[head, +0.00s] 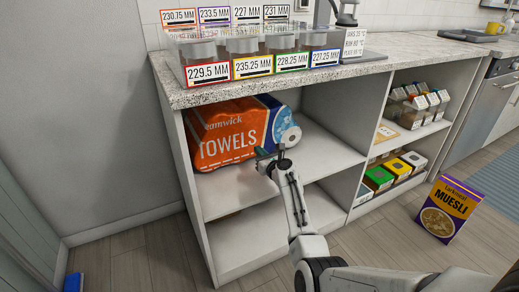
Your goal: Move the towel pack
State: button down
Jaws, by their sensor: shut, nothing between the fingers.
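The towel pack (226,137) is an orange and blue wrapped bundle with "TOWELS" printed on its front. It lies on the upper shelf (230,188) of the open cabinet, against the left side. A white roll end shows at its right. My gripper (268,153) is at the shelf, just in front of the pack's lower right part. It is shut and holds nothing. I cannot tell whether it touches the pack.
The stone counter (385,58) above holds several labelled jars (243,60). The lower shelf (245,240) is empty. The right bay holds several boxes (378,178) and jars. A muesli box (448,210) stands on the floor at right. The upper shelf right of the pack is clear.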

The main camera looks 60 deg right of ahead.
jog(key=shift+s+a, duration=0.3)
jog(key=shift+s, duration=0.05)
jog(key=p+v, duration=0.3)
jog(key=v, duration=0.5)
jog(key=shift+s+p, duration=0.15)
jog(key=shift+p, duration=0.2)
